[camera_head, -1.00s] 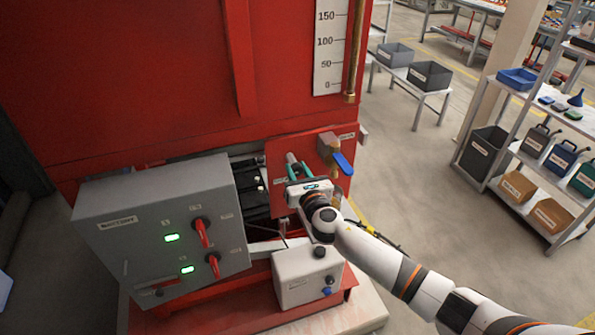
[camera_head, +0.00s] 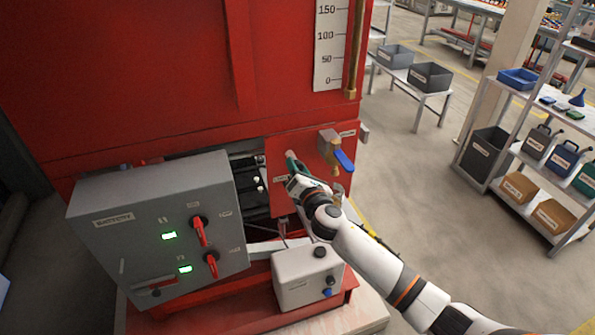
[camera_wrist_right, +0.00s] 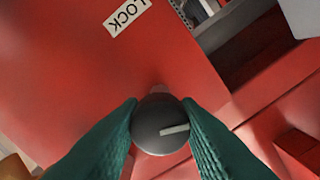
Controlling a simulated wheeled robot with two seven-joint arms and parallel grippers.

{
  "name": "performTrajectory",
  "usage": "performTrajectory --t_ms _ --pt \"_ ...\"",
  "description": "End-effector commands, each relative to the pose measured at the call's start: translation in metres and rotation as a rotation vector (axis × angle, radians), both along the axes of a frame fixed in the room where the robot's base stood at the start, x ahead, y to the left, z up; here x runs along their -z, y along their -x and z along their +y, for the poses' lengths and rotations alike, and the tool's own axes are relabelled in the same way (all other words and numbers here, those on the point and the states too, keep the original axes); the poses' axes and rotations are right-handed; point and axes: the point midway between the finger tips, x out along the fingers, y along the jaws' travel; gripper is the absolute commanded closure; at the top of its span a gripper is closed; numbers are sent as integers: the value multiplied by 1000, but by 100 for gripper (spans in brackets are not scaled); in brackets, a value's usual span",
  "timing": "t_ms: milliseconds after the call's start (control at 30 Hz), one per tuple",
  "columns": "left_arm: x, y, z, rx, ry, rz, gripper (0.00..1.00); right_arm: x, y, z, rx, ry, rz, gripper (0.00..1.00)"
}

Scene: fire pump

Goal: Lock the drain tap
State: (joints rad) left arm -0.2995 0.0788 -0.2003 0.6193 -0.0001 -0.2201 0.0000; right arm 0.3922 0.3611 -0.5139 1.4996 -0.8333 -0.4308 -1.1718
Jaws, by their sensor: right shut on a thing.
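The drain tap (camera_head: 329,141) is a brass valve with a blue lever (camera_head: 345,160) on the red panel (camera_head: 277,150), right of my right gripper. Left of it, a round lock knob (camera_wrist_right: 160,125) shows in the right wrist view, dark grey with a pale line on its face, below a label reading LOCK (camera_wrist_right: 127,16). My right gripper (camera_head: 294,172) has green fingers, one on each side of the knob, and is shut on it. In the head view the gripper and wrist hide most of the knob. My left gripper is in neither view.
A grey control box (camera_head: 158,222) with red switches and green lights stands left of my right arm. A small white box (camera_head: 306,277) sits below the wrist. A shelf with containers (camera_head: 530,187) stands at the right. The floor between is clear.

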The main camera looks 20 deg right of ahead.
Motion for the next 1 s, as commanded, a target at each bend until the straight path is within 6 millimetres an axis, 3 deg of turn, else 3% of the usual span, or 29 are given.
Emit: performTrajectory --t_ms 1000 --pt "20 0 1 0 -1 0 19 2 1 1 1 -942 36 93"
